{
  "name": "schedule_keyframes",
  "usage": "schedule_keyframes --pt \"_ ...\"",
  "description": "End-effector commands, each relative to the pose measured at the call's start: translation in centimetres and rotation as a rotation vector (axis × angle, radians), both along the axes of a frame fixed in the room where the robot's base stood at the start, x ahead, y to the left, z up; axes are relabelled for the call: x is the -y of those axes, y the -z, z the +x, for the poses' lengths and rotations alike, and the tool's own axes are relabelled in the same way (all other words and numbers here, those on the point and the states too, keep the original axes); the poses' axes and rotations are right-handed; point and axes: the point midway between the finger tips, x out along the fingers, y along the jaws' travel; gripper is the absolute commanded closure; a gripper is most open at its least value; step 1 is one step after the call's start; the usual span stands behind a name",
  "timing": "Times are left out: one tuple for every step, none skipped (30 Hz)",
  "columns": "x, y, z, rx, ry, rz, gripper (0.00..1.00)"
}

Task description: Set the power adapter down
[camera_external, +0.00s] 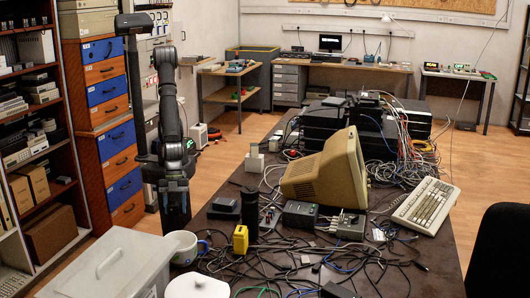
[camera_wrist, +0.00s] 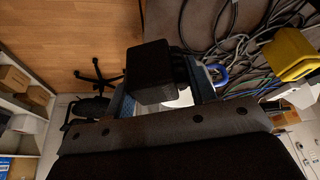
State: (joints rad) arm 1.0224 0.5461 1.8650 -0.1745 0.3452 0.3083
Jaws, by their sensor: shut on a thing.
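The power adapter, a dark black block (camera_wrist: 150,68), is held between the two fingers of my gripper (camera_wrist: 164,86) in the wrist view. It covers part of what lies beyond it. My gripper is shut on it. In the outside view my arm stands at the left edge of the dark table (camera_external: 448,250); I cannot clearly tell the held block from the dark arm there. Whether the block touches the table cannot be told.
A white mug (camera_external: 183,247), a yellow block (camera_external: 240,239) and a pale lidded box (camera_external: 108,265) are near the arm. Black boxes (camera_external: 225,204), many tangled cables, an old monitor (camera_external: 318,170) and a keyboard (camera_external: 426,206) crowd the table. Its right front is clearer.

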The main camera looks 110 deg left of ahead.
Motion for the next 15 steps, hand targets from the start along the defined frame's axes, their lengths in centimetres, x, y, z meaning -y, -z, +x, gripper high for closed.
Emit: schedule_keyframes --pt "-0.3 0.8 1.4 -0.002 -0.008 0.001 0.76" --pt "-0.4 1.3 2.1 -0.003 -0.009 0.002 0.76" --pt "-0.6 1.9 3.0 -0.002 -0.007 0.002 0.76" --pt "-0.7 2.3 3.7 -0.002 -0.008 0.002 0.76" --pt "-0.8 2.7 4.4 -0.003 -0.007 0.002 0.76" --pt "-1.0 3.2 5.3 -0.002 -0.008 0.002 0.76" --pt "-1.0 3.6 5.9 -0.002 -0.007 0.001 0.76" --pt "-1.1 4.0 6.5 -0.002 -0.006 0.001 0.76" --pt "-1.2 4.4 7.2 -0.001 -0.005 0.001 0.76" --pt "-1.3 4.7 7.6 -0.001 -0.004 0.002 0.76" --pt "-1.4 4.9 8.1 -0.001 -0.005 0.001 0.76" --pt "-1.4 5.1 8.5 0.000 -0.002 0.000 0.76" --pt "-1.4 5.3 8.8 0.000 -0.002 0.000 0.76" --pt "-1.5 5.4 9.0 -0.001 -0.002 0.000 0.76" --pt "-1.5 5.5 9.1 0.000 -0.001 0.000 0.76"
